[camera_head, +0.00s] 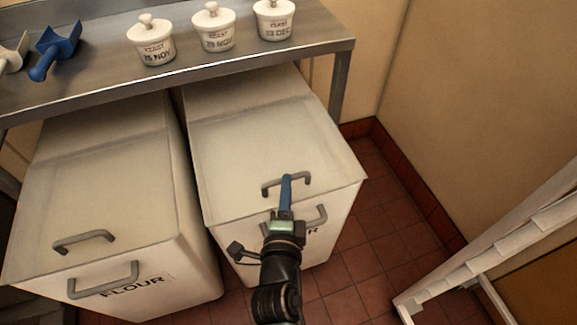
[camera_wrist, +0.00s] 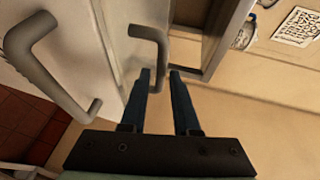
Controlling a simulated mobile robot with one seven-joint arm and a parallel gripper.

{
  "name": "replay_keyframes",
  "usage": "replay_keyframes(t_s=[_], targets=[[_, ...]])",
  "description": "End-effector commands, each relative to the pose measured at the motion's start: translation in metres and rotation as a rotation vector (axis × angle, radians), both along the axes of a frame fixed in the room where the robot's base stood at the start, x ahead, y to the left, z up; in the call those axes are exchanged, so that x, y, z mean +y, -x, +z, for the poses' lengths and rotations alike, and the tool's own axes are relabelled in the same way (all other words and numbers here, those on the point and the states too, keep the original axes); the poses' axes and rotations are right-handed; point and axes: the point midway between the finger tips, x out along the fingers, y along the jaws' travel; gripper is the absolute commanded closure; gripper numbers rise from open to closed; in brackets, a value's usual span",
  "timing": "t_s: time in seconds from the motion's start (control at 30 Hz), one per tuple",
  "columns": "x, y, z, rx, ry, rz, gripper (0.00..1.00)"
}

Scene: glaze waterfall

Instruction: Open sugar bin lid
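The sugar bin (camera_head: 203,165) is the right of two white bins under the shelf; only a final "R" of its label shows beside my arm. Its sloped lid (camera_head: 255,130) lies shut. The grey lid handle (camera_head: 302,178) stands near the lid's front edge, and also shows in the wrist view (camera_wrist: 148,33). A second grey handle (camera_head: 322,216) is on the bin's front, large at left in the wrist view (camera_wrist: 35,65). My gripper (camera_head: 287,178) is at the lid handle, its two blue fingers apart (camera_wrist: 160,73). I cannot tell whether the handle bar lies between them.
The flour bin (camera_head: 100,180) stands close on the left. A metal shelf (camera_head: 190,62) overhangs the bins' backs, with three lidded yeast pots (camera_head: 213,28) and a blue scoop (camera_head: 55,48). A white rack-like frame (camera_head: 500,240) is at right. Tiled floor (camera_head: 375,225) lies between.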

Motion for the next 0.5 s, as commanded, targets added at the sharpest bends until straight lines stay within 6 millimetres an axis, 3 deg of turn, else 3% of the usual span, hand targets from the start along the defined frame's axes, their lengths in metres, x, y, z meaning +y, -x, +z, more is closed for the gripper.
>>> replay_keyframes(t_s=[0.2, 0.5], targets=[[-0.003, -0.039, -0.005, -0.001, -0.001, 0.000, 0.70], [-0.005, -0.063, -0.011, -0.001, -0.001, 0.000, 0.70]])
